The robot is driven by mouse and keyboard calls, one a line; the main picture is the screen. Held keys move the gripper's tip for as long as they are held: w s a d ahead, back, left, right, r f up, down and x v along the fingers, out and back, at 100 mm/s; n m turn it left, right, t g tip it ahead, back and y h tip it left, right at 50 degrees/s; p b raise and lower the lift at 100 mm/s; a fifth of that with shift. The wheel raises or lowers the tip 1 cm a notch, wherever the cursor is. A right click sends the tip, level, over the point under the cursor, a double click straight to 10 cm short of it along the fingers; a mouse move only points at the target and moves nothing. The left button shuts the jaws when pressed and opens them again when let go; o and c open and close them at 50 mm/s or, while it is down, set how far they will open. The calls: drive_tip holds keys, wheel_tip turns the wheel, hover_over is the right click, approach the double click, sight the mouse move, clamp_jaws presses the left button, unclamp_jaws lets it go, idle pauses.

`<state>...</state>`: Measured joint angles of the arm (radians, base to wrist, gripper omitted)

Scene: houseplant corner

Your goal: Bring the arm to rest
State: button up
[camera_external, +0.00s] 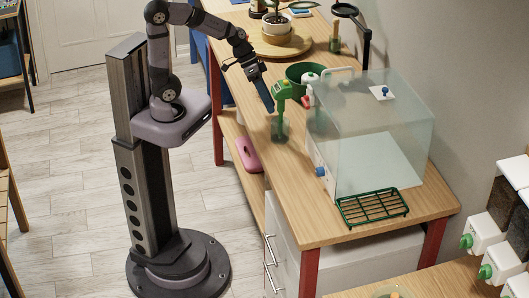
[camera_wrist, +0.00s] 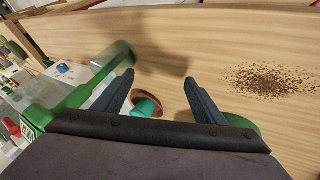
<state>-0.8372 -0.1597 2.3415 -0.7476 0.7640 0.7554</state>
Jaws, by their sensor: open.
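My gripper (camera_external: 262,94) is above the wooden table (camera_external: 300,215), near its left edge. The arm reaches out from my column at the left. In the wrist view the two dark fingers of my gripper (camera_wrist: 160,88) stand apart, with nothing held between them. A green-headed bottle with a clear body (camera_external: 281,105) stands close to the gripper in the outside view. A green and clear object, likely this bottle, shows left of the fingers in the wrist view (camera_wrist: 70,97). Whether the gripper touches it cannot be told.
A clear box (camera_external: 385,125) stands right of the bottle, with a green rack (camera_external: 372,207) in front. A green pot (camera_external: 298,72) is behind the bottle. A potted plant (camera_external: 277,28) stands at the back. Dark crumbs (camera_wrist: 268,80) lie on wood in the wrist view.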

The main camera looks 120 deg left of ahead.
drive_tip(key=s+d+m+g+p, duration=0.3)
drive_tip(key=s+d+p, duration=0.1)
drive_tip(key=d, duration=0.4)
drive_tip(key=s+d+m+g+y+p, duration=0.1)
drive_tip(key=s+d+m+g+p, duration=0.2)
drive_tip(key=s+d+p, duration=0.2)
drive_tip(key=d+p, duration=0.1)
drive_tip(key=d, duration=0.2)
drive_tip(key=shift+d+m+g, duration=0.3)
drive_tip(key=shift+d+g, duration=0.05)
drive_tip(key=shift+g, duration=0.05)
